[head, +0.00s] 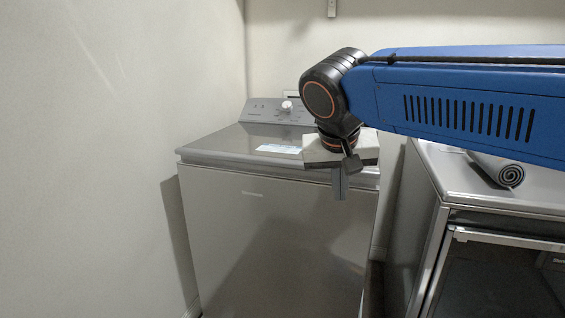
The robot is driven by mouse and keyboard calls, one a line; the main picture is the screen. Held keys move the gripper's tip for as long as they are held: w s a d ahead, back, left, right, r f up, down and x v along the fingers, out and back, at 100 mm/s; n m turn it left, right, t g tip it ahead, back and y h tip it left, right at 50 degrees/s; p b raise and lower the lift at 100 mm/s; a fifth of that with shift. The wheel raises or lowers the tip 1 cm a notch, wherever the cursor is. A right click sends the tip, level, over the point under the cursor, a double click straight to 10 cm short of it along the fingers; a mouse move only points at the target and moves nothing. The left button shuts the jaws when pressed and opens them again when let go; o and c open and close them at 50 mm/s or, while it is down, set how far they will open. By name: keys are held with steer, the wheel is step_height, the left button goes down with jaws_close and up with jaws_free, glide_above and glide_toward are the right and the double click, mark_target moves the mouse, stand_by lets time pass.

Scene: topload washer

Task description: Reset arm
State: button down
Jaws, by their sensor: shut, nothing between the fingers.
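My gripper (340,188) hangs at the end of my blue arm, pointing down. Its fingers are together with nothing between them. In the picture it overlaps the front top edge of the topload washer (270,235); I cannot tell whether it touches. The washer is grey, its lid (232,142) lies closed, and its control panel (262,111) with a light knob (287,106) stands at the back. My arm and gripper hide the right part of the lid and panel.
A narrow gap separates the two machines. A plain wall (90,150) is on the left.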

steer(key=s+d+f+y, duration=0.1)
steer(key=s+d+f, duration=0.7)
steer(key=f, duration=0.2)
steer(key=s+d+f+n+y, duration=0.1)
steer(key=s+d+f, duration=0.7)
steer(key=f, duration=0.3)
steer(key=shift+s+d+f+g, duration=0.2)
steer(key=shift+s+d+g, duration=0.15)
steer(key=shift+s, duration=0.35)
